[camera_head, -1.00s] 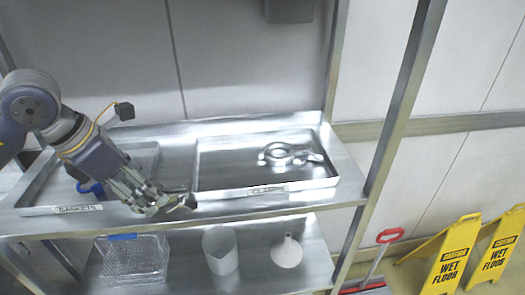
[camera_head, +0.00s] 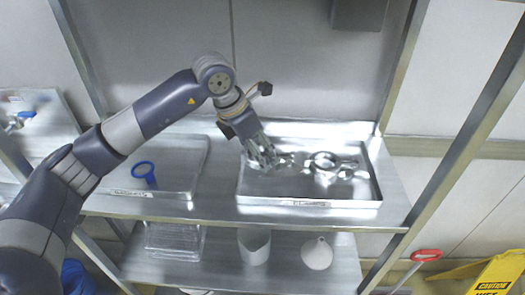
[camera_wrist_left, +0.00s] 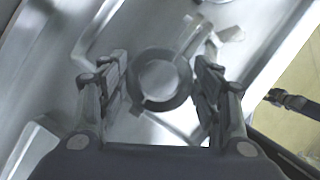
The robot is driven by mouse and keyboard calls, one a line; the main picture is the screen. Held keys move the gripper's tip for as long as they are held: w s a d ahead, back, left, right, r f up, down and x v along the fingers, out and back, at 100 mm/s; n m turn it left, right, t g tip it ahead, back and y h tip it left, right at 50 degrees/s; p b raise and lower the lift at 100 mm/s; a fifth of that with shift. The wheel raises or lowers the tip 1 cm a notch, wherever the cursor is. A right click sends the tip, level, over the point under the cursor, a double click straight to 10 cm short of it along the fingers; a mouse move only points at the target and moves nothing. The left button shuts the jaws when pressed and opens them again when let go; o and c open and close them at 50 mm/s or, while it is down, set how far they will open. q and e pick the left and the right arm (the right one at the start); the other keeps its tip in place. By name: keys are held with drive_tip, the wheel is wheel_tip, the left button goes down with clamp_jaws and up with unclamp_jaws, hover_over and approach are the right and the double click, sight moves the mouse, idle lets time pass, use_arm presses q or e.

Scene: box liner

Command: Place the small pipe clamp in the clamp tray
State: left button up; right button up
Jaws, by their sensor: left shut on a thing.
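My left gripper (camera_head: 270,163) is over the left part of the clamp tray (camera_head: 310,201), fingers pointing down and to the right. It is shut on the small pipe clamp (camera_head: 287,160), a shiny metal piece. In the left wrist view the clamp's round ring (camera_wrist_left: 137,86) shows between the two fingers (camera_wrist_left: 162,90). Larger metal clamps (camera_head: 323,161) lie in the right part of the tray, close to the held one. I cannot tell whether the held clamp touches the tray floor. My right gripper is not in view.
A gasket tray (camera_head: 187,178) with a blue ring (camera_head: 145,172) stands to the left on the same metal shelf. A shelf post (camera_head: 455,150) rises at the right.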

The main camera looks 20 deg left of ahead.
use_arm(q)
drive_tip(key=shift+w+d, duration=0.2)
drive_tip(key=shift+d, duration=0.05)
drive_tip(key=shift+f, duration=0.2)
wheel_tip(320, 180, down, 2)
drive_tip(key=shift+f+p, duration=0.1)
drive_tip(key=shift+p, duration=0.85)
drive_tip(key=shift+f, duration=0.6)
drive_tip(key=o, duration=0.8)
drive_tip(key=shift+f, duration=0.1)
drive_tip(key=shift+c, duration=0.2)
drive_tip(key=o, duration=0.4)
drive_tip(key=shift+o, duration=0.2)
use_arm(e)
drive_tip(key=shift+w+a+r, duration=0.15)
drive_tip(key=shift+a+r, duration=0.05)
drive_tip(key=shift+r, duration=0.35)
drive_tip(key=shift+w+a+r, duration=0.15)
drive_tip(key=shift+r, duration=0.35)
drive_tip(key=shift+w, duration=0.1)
use_arm(q)
drive_tip(key=shift+r, duration=0.2)
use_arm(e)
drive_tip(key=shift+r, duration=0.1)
